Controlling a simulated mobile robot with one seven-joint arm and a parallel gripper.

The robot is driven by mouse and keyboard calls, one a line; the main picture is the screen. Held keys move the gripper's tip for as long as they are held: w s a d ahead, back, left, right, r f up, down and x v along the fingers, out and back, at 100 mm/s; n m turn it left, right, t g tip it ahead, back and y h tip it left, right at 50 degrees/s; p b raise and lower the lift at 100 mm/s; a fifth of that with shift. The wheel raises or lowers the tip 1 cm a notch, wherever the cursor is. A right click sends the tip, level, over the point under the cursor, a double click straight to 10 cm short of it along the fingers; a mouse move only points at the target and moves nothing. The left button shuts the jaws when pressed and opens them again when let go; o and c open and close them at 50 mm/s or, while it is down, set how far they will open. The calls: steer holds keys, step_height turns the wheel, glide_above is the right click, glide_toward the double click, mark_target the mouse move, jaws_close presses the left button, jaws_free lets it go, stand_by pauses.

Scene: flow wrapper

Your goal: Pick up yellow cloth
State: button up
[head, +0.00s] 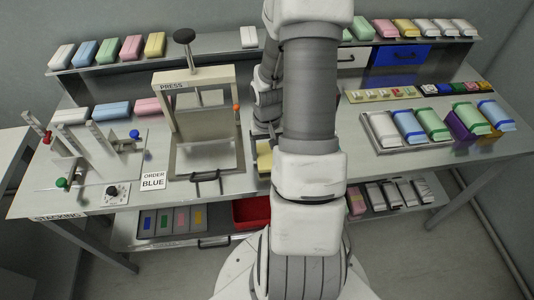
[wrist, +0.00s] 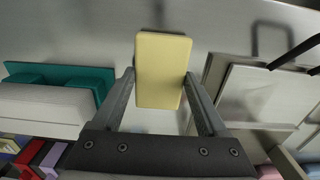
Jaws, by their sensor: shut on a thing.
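The yellow cloth (wrist: 163,70) is a folded, block-like pad between the two fingers of my gripper (wrist: 160,84) in the wrist view. The fingers press on its long sides, and its far end sticks out past the fingertips. In the head view a small yellow part of it (head: 264,158) shows at the left edge of my arm, just right of the press.
The press (head: 206,125) stands close left of my arm; its frame shows at the right in the wrist view. A tray (head: 385,132) of folded cloths lies to the right. Another yellow cloth (head: 155,45) lies on the back shelf. A red bin (head: 252,212) sits below.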

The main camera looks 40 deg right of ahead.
mark_target(267, 155)
step_height(267, 155, up, 3)
steer(key=shift+r, duration=0.1)
steer(key=s+d+r+p, duration=0.1)
steer(key=s+d+r, duration=0.4)
steer(key=s, duration=0.5)
steer(key=shift+s+d+r+p, duration=0.2)
steer(key=shift+r+p, duration=0.2)
steer(key=shift+r, duration=0.5)
